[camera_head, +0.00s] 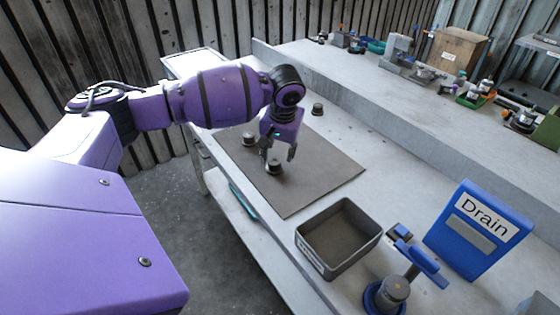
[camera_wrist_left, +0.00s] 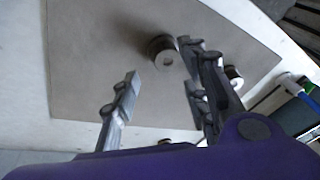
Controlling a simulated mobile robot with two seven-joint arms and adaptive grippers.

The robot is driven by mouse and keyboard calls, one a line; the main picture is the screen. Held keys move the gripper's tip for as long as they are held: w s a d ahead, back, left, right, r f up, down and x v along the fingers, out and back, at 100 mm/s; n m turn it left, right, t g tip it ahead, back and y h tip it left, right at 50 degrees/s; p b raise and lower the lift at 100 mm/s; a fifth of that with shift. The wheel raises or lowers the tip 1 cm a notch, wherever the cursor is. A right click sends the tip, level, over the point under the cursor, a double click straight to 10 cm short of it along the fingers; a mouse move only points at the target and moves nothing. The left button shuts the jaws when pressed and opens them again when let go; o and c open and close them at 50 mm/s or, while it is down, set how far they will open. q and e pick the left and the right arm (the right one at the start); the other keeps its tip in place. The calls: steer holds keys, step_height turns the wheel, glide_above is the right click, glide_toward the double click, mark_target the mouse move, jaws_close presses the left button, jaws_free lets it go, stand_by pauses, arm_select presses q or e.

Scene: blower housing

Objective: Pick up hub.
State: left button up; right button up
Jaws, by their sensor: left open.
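Several small round dark-and-metal parts are near my left gripper (camera_head: 279,156); I cannot tell for certain which is the hub. One part (camera_head: 274,168) sits on the brown mat (camera_head: 325,174) just below the fingertips. A second part (camera_head: 248,139) is to its left, and a third (camera_head: 317,109) stands behind the gripper, to its right. The left gripper is open and points down, with no part seen between its fingers. In the left wrist view, a round part with a pale centre (camera_wrist_left: 163,50) lies on the mat beyond the fingers (camera_wrist_left: 160,82). The right gripper is not seen.
A grey open bin (camera_head: 338,237) stands in front of the mat. A blue Drain sign (camera_head: 478,229) and a blue fixture (camera_head: 392,290) are to its right. A raised ledge (camera_head: 420,102) with boxes and tools runs along the back. The mat's right part is clear.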

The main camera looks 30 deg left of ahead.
mark_target(277, 162)
arm_select(q)
steer(key=shift+s+a+f, duration=0.15)
steer(key=shift+f, duration=0.3)
steer(key=shift+s+a+f, duration=0.1)
steer(key=shift+s+f, duration=0.05)
steer(key=shift+f, duration=0.25)
steer(key=x, duration=0.2)
steer(key=w+x, duration=0.1)
steer(key=x, duration=0.1)
steer(key=shift+r, duration=0.15)
steer(key=shift+f, duration=0.25)
steer(key=c, duration=0.9)
jaws_close()
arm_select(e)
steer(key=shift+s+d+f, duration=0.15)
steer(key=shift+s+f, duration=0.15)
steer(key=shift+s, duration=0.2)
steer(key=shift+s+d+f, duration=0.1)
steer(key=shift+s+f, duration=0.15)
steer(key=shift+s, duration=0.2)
